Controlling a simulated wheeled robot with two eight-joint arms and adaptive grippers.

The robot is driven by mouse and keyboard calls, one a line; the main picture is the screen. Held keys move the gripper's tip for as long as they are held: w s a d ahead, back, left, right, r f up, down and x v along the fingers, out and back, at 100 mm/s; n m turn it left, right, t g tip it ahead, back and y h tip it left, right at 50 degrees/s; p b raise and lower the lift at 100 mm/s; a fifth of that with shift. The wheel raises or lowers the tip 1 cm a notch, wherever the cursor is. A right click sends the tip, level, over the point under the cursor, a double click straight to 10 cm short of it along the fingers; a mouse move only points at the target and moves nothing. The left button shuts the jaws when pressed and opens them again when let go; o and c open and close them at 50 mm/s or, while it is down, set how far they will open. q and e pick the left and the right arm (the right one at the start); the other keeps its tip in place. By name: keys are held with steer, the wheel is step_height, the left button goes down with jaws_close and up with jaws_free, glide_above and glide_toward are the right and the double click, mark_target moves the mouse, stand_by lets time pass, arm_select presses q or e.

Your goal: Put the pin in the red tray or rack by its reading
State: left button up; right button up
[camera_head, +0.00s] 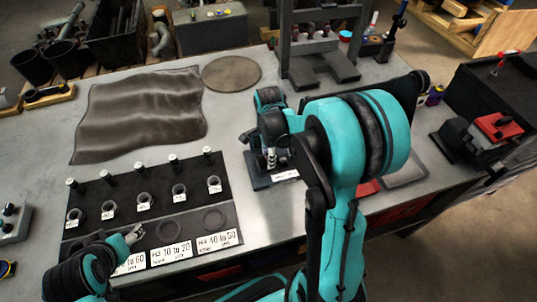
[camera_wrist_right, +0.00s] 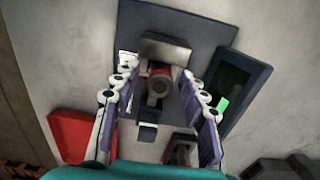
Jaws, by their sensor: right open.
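My right gripper (camera_wrist_right: 158,108) is open in the right wrist view. Its two purple-padded fingers stand on either side of a grey fixture with a red-ringed round part (camera_wrist_right: 160,85), apart from it. I cannot tell whether that round part is the pin. In the head view my right gripper (camera_head: 272,150) is over the fixture's dark base plate (camera_head: 262,182), partly hidden by my arm. The red tray (camera_wrist_right: 72,135) lies left of the fixture in the wrist view. The black rack (camera_head: 140,180) holds several upright pins and labelled rings. My left gripper (camera_head: 134,235) is over the rack's front labels; its opening is unclear.
A dark box with a green-lit screen (camera_wrist_right: 232,90) stands beside the fixture. A brown mat (camera_head: 140,110) and a round disc (camera_head: 231,73) lie behind. A grey stand (camera_head: 318,60) rises at the back. Bare bench lies between rack and fixture.

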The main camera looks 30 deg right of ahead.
jaws_close()
steer(key=shift+r, duration=0.1)
steer(key=shift+r, duration=0.1)
steer(key=shift+r+p, duration=2.45)
steer(key=shift+r, duration=0.7)
